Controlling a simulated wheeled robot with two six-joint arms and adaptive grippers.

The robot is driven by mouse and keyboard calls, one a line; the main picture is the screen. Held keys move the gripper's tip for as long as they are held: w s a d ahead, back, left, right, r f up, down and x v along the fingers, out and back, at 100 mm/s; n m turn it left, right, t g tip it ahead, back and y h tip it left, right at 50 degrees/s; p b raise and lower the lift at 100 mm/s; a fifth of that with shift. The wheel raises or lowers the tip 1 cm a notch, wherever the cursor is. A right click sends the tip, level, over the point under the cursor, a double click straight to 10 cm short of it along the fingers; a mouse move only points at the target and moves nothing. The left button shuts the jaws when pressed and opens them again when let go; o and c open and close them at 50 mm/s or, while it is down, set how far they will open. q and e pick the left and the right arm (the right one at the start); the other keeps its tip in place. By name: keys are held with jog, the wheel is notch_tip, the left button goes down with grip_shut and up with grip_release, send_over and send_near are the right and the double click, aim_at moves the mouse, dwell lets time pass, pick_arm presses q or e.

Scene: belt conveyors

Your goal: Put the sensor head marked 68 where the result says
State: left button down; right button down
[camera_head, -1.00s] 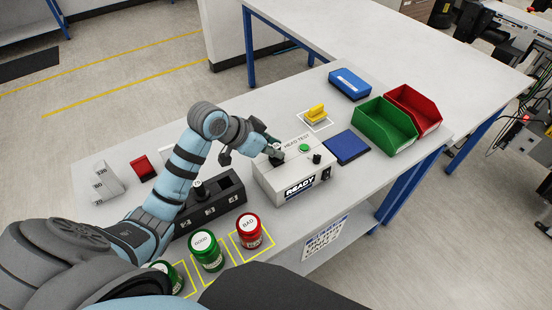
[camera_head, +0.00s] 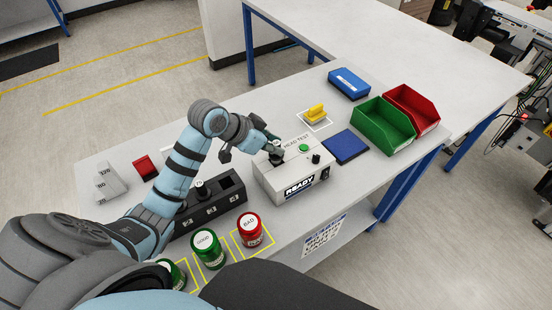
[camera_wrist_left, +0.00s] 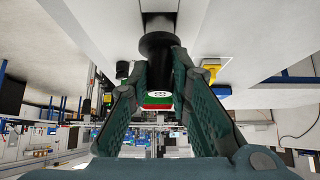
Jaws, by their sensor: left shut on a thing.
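My left gripper (camera_head: 274,153) is at the left end of the top of the grey head-test box (camera_head: 285,180), whose display reads READY. In the left wrist view, the gripper (camera_wrist_left: 160,62) is shut on a dark, round sensor head (camera_wrist_left: 157,46). Another dark head with a pale top (camera_head: 200,187) stands in the black slotted rack (camera_head: 212,207). The green GOOD jar (camera_head: 207,248) and red BAD jar (camera_head: 250,230) stand in yellow-outlined squares. My right gripper is not in view.
Another green jar (camera_head: 173,272) is partly hidden by my arm. A blue pad (camera_head: 346,147), green bin (camera_head: 384,127) and red bin (camera_head: 412,107) lie right of the box. A yellow piece (camera_head: 315,113) and blue case (camera_head: 349,83) are behind. A numbered stand (camera_head: 108,182) is far left.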

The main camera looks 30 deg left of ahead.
pick_arm(q)
jog(key=shift+r+p, duration=2.2)
jog(key=shift+p, duration=0.05)
jog(key=shift+r, duration=0.2)
jog(key=shift+r+b, duration=0.3)
jog(key=shift+r, duration=0.35)
